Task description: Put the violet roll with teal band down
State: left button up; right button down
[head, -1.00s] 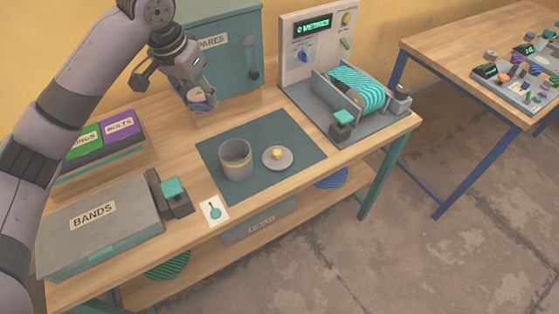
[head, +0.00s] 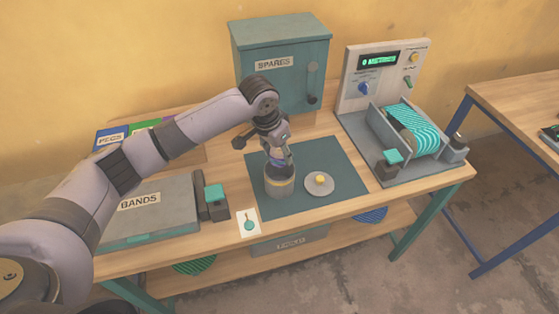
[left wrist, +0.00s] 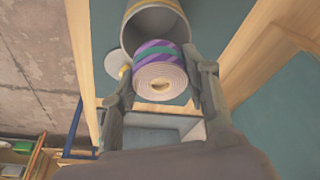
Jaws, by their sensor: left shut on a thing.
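The violet roll with teal band (left wrist: 158,68) is between the two fingers of my left gripper (left wrist: 163,84) in the left wrist view. My left gripper is shut on it. In the head view my left gripper (head: 279,157) is directly over the mouth of a grey pot with a yellow band (head: 280,188). The pot (left wrist: 165,20) also shows right beyond the roll in the left wrist view. The roll is at the pot's mouth; how far in it is, I cannot tell. My right gripper is not in view.
The pot stands on a dark teal mat (head: 340,160). A grey lid with a yellow knob (head: 320,187) lies to its right. The BANDS box (head: 150,215) is left, the SPARES cabinet (head: 280,70) behind, and the press with a striped teal roll (head: 412,130) right. The mat's right part is clear.

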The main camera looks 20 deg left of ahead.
aim_at(279, 163)
pick_arm(q)
jog(key=shift+f+p, duration=0.3)
jog(key=shift+f, duration=2.05)
jog(key=shift+s+f, duration=0.25)
jog(key=shift+f, duration=0.4)
jog(key=o, duration=1.1)
jog(key=shift+f, duration=0.15)
jog(key=shift+c, duration=0.2)
jog(key=shift+o, duration=0.5)
